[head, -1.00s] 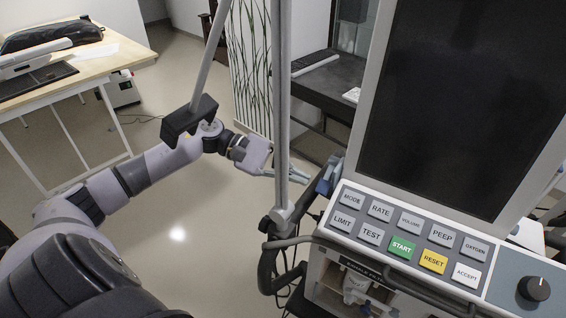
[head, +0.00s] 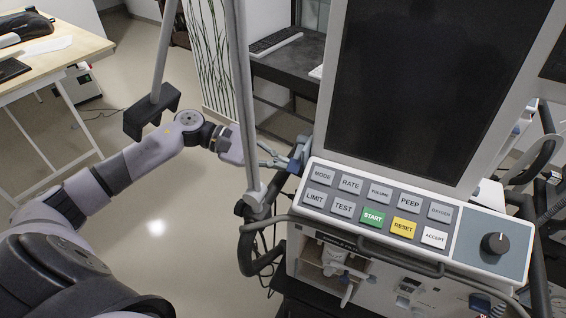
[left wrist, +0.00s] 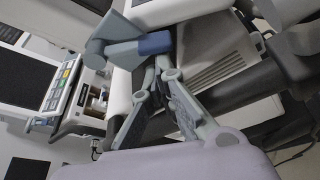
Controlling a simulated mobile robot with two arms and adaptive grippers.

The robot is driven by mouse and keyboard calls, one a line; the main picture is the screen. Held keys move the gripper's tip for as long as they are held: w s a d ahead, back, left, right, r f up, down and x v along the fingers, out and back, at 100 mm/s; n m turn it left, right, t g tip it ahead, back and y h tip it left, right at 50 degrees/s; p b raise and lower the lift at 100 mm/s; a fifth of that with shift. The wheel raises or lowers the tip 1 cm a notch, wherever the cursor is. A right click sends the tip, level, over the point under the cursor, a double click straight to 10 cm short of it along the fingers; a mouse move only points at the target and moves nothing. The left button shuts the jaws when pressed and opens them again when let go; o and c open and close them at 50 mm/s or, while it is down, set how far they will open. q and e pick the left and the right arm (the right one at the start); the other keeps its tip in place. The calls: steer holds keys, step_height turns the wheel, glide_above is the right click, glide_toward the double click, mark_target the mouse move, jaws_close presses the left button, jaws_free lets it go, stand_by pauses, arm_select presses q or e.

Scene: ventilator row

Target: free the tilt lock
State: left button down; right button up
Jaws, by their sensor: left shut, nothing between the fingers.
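The ventilator's large dark screen (head: 425,85) stands tilted above a keypad panel (head: 380,212). A small blue lever (head: 298,153) sticks out at the panel's upper left corner and looks like the tilt lock. In the left wrist view it is a grey-blue handle with a darker blue part (left wrist: 154,43). My left gripper (head: 284,160) reaches in from the left, behind the grey pole, close beside the lever. Its fingertips (left wrist: 156,66) meet with nothing between them, just below the blue part in the wrist view. I cannot tell whether they touch it. My right gripper is out of view.
A slanted grey pole (head: 240,100) crosses in front of my left wrist. A dark curved rail (head: 246,240) runs beside the ventilator. A dark desk (head: 290,70) stands behind, and a wooden table (head: 60,60) at the far left.

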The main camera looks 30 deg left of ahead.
arm_select(q)
steer(key=shift+s+r+n+b, duration=0.1)
steer(key=shift+s+n+b, duration=0.1)
steer(key=shift+n+b, duration=0.1)
steer(key=shift+s+r+n+g+b, duration=0.45)
steer(key=shift+n+g+b, duration=0.15)
steer(key=shift+n+b, duration=0.35)
steer(key=shift+s+r+n+g+b, duration=0.25)
steer(key=shift+r+n+g+b, duration=0.15)
steer(key=shift+n, duration=0.25)
steer(key=shift+s+d+r+n+g+b, duration=0.1)
steer(key=shift+s+r+n+g+b, duration=0.2)
steer(key=shift+r+n+g, duration=0.45)
steer(key=r+n, duration=0.1)
steer(key=r+n+g, duration=0.1)
steer(key=n, duration=0.1)
steer(key=shift+s, duration=0.1)
steer(key=v, duration=1.2)
steer(key=shift+f, duration=0.25)
